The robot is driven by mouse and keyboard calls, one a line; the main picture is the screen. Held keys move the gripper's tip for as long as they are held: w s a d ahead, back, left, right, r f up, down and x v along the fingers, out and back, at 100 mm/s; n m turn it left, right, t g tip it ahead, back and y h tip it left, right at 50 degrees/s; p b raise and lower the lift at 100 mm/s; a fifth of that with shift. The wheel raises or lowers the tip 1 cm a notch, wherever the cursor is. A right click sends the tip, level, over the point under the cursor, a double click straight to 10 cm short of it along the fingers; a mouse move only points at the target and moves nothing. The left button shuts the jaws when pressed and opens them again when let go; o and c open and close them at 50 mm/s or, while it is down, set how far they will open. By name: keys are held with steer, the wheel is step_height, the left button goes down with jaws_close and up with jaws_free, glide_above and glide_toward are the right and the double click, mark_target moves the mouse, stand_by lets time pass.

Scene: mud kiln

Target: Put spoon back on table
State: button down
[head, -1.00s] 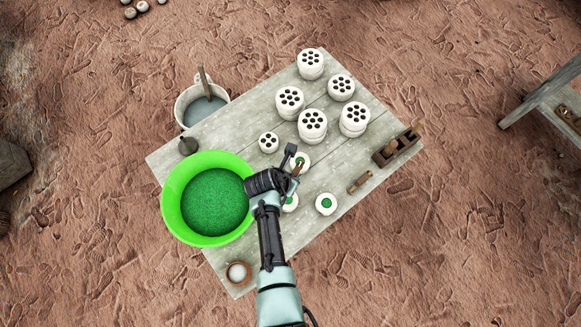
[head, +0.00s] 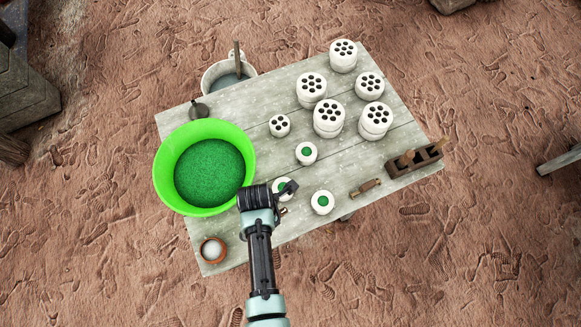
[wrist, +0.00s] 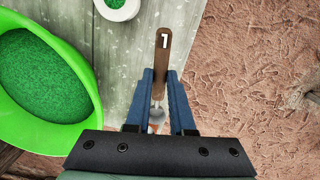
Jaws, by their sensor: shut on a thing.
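My gripper (wrist: 161,76) is shut on the spoon (wrist: 163,48). The spoon has a brown wooden handle marked "1" that sticks out past the fingertips, and a pale metal part shows between the fingers. In the head view my gripper (head: 287,192) is near the front edge of the table (head: 345,165), and the spoon is mostly hidden there. The grey plank table also shows in the wrist view (wrist: 112,62), left of the spoon.
A green tub (head: 162,180) of green grains stands left of my gripper. Small white cups with green inside, one of them here (head: 322,202), are close to it. A brown tool (head: 365,188) and a wooden block (head: 415,162) lie right. White perforated cylinders (head: 328,118) stand behind.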

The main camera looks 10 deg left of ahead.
steer(key=shift+s+a+f, duration=0.2)
steer(key=shift+s+f, duration=0.1)
steer(key=shift+s, duration=0.25)
steer(key=shift+s+a+f+g+b, duration=0.15)
steer(key=shift+f+g+b, duration=0.05)
steer(key=shift+g+b, duration=0.1)
step_height(320, 180, down, 8)
steer(key=b, duration=0.7)
steer(key=shift+f+b, duration=0.2)
steer(key=shift+b, duration=0.1)
steer(key=shift+c, duration=0.7)
jaws_free()
steer(key=shift+r+p, duration=3)
steer(key=shift+p, duration=0.05)
